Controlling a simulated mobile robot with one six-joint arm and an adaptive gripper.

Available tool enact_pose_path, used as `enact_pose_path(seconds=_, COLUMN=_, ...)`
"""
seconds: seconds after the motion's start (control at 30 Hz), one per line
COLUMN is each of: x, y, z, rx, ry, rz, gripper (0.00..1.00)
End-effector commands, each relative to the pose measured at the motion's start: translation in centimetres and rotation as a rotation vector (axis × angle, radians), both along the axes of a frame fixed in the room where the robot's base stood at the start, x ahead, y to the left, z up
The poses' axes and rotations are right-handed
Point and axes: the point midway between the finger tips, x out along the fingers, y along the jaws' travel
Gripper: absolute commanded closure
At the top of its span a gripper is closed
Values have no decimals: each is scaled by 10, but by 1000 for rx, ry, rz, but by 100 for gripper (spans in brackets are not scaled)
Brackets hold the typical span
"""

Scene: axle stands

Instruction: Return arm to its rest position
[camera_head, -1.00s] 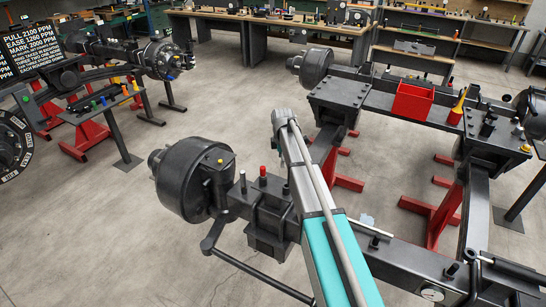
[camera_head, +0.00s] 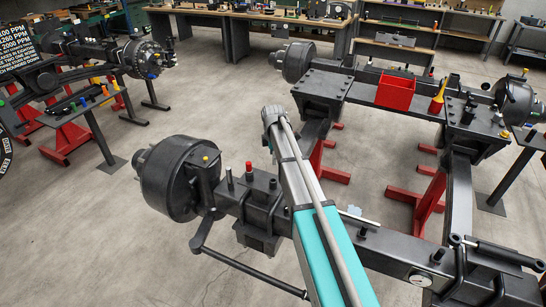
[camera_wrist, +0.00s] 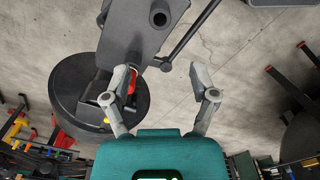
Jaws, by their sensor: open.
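My arm, with a teal link, reaches forward over the near axle in the head view; its gripper end is hidden there. In the wrist view my gripper (camera_wrist: 162,85) has its two grey fingers spread wide, with nothing held between them. The near axle assembly (camera_head: 262,205) has a black brake drum (camera_head: 172,178) at its left end, left of my arm. The drum also shows in the wrist view (camera_wrist: 75,95), beyond the left finger. A red-capped pin (camera_head: 249,172) and a black pin (camera_head: 229,180) stand on the axle beside the arm.
A red bin (camera_head: 396,93) and a yellow funnel (camera_head: 438,100) sit on the frame to the right. Red axle stands (camera_head: 425,200) support it. Workbenches (camera_head: 260,18) line the back. A tool stand (camera_head: 85,103) is at left. The floor left of the drum is clear.

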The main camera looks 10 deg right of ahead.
Motion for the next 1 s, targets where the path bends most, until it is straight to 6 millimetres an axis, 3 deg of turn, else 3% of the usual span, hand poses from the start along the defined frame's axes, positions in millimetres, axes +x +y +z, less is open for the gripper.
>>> enact_pose_path(seconds=0.3, x=0, y=0, z=0, rx=0, ry=0, rz=0, gripper=24)
enact_pose_path(seconds=0.47, x=-11, y=0, z=-5, rx=0, ry=0, rz=-42, gripper=24)
enact_pose_path(seconds=0.67, x=-46, y=0, z=-21, rx=0, ry=0, rz=-204, gripper=24)
enact_pose_path(seconds=1.0, x=-135, y=0, z=-59, rx=-1, ry=0, rz=-657, gripper=24)
